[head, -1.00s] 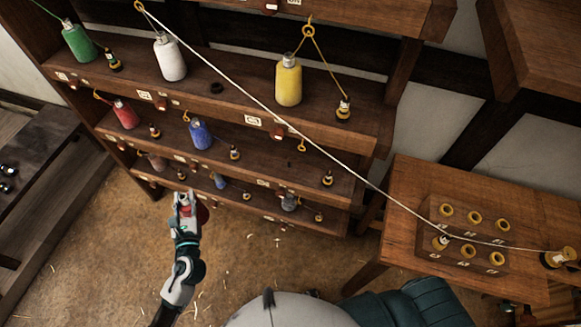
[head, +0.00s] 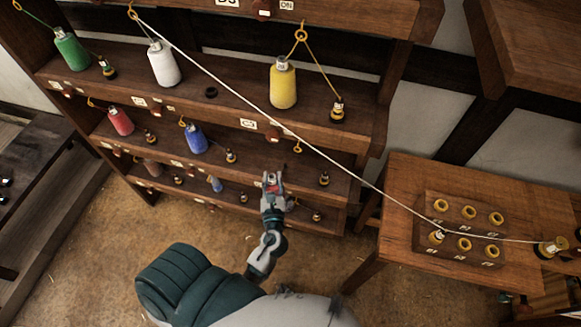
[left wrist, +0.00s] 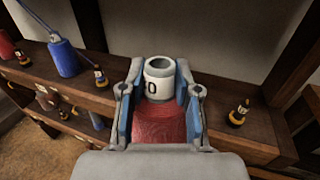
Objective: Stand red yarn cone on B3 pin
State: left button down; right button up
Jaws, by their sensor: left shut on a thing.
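My left gripper (head: 272,180) is shut on a red yarn cone (left wrist: 158,122). In the left wrist view the cone lies between the fingers, its white numbered collar (left wrist: 158,80) showing at the top. In the head view only a bit of red shows at the fingertips, in front of the lower shelves of the wooden rack (head: 310,189). I cannot read a B3 label, so I cannot tell which pin is B3. My right gripper is not in view.
Another red cone (head: 120,121), a blue cone (head: 196,139), a white cone (head: 163,64) and a yellow cone (head: 283,84) stand on the shelves among small bobbins. A white cord (head: 326,151) runs diagonally across the rack to the table (head: 400,185) at right.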

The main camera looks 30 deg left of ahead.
pick_arm(q)
jog(key=shift+s+a+f+n+y, duration=0.3)
jog(key=shift+s+a, duration=0.05)
jog(key=shift+s, duration=0.1)
jog(key=w+a+p, duration=0.1)
jog(key=w+a, duration=0.2)
jog(key=w, duration=0.6)
jog(key=w+a+p, duration=0.1)
jog(key=w+a, duration=0.1)
jog(key=w, duration=0.7)
notch_tip(320, 180, down, 7)
jog(key=w+b, duration=0.1)
jog(key=b, duration=0.1)
jog(key=shift+a+f+b, duration=0.15)
jog(key=shift+f+b, duration=0.05)
jog(key=shift+b, duration=0.15)
jog(key=c, duration=0.8)
grip_release()
jog(key=shift+c, duration=0.2)
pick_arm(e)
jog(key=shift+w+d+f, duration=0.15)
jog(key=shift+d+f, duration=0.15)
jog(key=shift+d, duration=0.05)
